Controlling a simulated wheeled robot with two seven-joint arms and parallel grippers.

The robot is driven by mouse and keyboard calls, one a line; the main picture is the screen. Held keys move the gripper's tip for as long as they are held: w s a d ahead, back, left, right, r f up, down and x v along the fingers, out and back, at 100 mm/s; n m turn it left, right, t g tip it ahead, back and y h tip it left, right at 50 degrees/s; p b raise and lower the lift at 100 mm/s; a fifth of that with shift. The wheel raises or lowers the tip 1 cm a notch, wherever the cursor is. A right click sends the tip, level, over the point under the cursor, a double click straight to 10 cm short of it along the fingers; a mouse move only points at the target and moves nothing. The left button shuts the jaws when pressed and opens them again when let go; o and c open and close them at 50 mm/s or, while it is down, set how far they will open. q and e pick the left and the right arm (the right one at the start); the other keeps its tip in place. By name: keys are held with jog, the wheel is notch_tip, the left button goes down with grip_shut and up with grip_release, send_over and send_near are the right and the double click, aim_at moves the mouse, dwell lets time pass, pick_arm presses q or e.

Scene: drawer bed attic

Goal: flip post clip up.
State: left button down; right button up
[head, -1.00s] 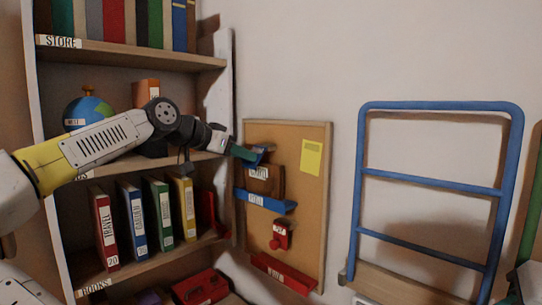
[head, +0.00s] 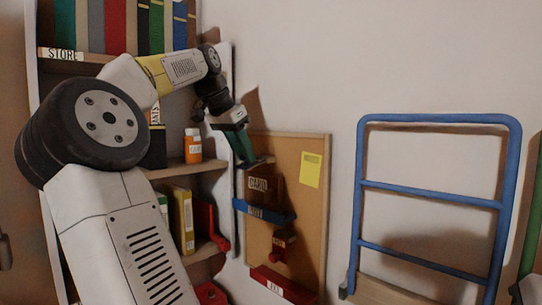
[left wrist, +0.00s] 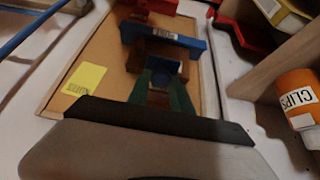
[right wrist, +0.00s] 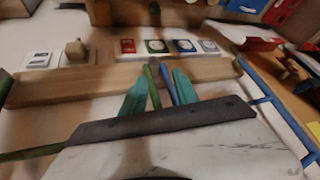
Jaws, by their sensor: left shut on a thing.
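My left gripper (head: 256,163) comes down from above onto the upper part of the cork board (head: 314,220). Its green fingers are shut on a brown clip, which shows between them in the left wrist view (left wrist: 160,98). The fingers partly hide the clip. A blue holder (head: 270,215) is lower on the board. My right gripper (right wrist: 160,88) is outside the head view; in its wrist view its teal fingers are apart, with no object clearly held.
Below the blue holder are a red piece (head: 279,250) and a red ledge (head: 283,287). A yellow note (head: 311,170) is at the board's upper right. Shelves with binders and an orange jar (head: 193,146) stand left. A blue rail frame (head: 430,187) stands right.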

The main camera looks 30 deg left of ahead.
pick_arm(q)
jog(key=shift+w+r+g, duration=0.1)
jog(key=shift+r+g, duration=0.1)
jog(key=shift+g, duration=0.3)
dwell(0.4)
jog(key=c, duration=1.2)
grip_release()
jog(key=shift+o, duration=0.2)
jog(key=d+v, duration=0.1)
jog(key=v, duration=0.6)
jog(key=shift+a+r, duration=0.4)
jog(key=shift+s, duration=0.25)
